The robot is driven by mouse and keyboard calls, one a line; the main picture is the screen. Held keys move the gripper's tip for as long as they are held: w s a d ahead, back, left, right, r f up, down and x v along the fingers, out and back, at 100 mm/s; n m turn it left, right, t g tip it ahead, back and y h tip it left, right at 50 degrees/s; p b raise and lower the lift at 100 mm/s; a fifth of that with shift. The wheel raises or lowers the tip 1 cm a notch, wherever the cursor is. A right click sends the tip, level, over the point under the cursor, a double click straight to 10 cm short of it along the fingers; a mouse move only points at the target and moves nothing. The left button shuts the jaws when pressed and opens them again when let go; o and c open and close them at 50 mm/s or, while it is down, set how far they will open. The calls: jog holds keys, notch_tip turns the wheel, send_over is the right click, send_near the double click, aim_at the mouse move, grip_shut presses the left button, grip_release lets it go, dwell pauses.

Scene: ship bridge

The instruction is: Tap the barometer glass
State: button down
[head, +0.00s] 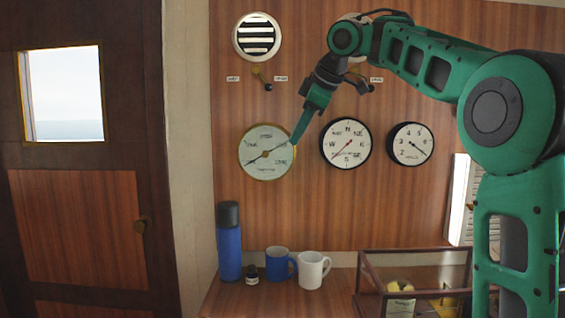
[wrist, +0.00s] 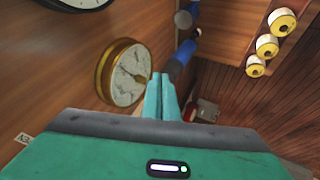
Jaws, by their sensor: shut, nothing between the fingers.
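The barometer (head: 266,153) is a round dial with a brass rim and pale face, on the wood-panelled wall at the left of a row of dials. It also shows in the wrist view (wrist: 125,75), left of the fingers. My gripper (head: 295,141) is shut and empty, its fingers pointing down. In the head view its tips overlap the right rim of the barometer. In the wrist view the closed fingertips (wrist: 160,78) appear just right of the dial's rim. I cannot tell whether they touch the glass.
A compass-type dial (head: 345,143) and a smaller dial (head: 410,144) hang to the right. A vent (head: 257,37) is above. On the counter below stand a blue flask (head: 229,245), a blue mug (head: 279,264), a white mug (head: 312,270) and a glass-sided case (head: 413,257).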

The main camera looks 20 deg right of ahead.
send_near(278, 171)
notch_tip(278, 171, down, 4)
jog(key=s+a, duration=0.1)
jog(key=a, duration=0.1)
jog(key=shift+w+d+r, duration=0.1)
jog(key=shift+w+d, duration=0.1)
jog(key=shift+w, duration=0.4)
jog(key=shift+w+d+r, duration=0.1)
jog(key=shift+w+d, duration=0.1)
jog(key=shift+w, duration=0.4)
jog(key=shift+w+d+r, duration=0.1)
jog(key=shift+w+d, duration=0.1)
jog(key=shift+w, duration=0.4)
